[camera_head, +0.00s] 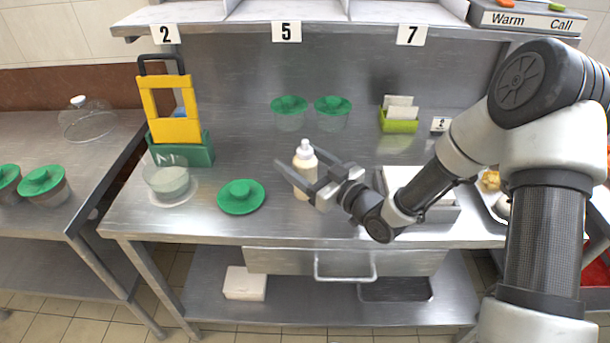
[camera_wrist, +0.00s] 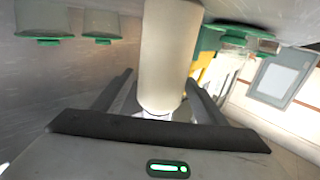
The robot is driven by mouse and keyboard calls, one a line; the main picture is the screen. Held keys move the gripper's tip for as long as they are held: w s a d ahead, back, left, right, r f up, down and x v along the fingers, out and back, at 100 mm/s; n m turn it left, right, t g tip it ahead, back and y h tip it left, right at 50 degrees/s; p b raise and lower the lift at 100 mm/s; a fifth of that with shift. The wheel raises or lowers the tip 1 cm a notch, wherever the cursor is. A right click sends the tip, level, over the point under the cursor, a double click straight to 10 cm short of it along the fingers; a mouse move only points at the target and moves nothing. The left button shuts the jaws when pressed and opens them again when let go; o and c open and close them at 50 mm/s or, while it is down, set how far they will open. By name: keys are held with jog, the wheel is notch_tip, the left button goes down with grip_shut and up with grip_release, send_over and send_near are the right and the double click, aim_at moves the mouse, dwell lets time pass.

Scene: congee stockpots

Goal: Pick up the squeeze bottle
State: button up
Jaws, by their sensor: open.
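The squeeze bottle (camera_head: 305,161) is cream-coloured with a white nozzle and stands upright on the steel counter. My gripper (camera_head: 297,157) is open, with one finger on each side of the bottle. The near finger hides part of the bottle's body. In the wrist view the bottle (camera_wrist: 170,45) is between the two open fingers of my gripper (camera_wrist: 160,78). Gaps show between the bottle and the fingers there.
A green lid (camera_head: 241,197) lies to the left. A glass bowl (camera_head: 168,182) and a yellow-and-green holder (camera_head: 174,117) stand farther left. Two green-lidded containers (camera_head: 290,106) (camera_head: 332,106) are behind the bottle. A green card holder (camera_head: 399,125) is at back right. Counter around the bottle is clear.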

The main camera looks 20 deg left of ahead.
jog(key=shift+x, duration=1.1)
jog(key=c, duration=0.8)
jog(key=shift+r, duration=0.1)
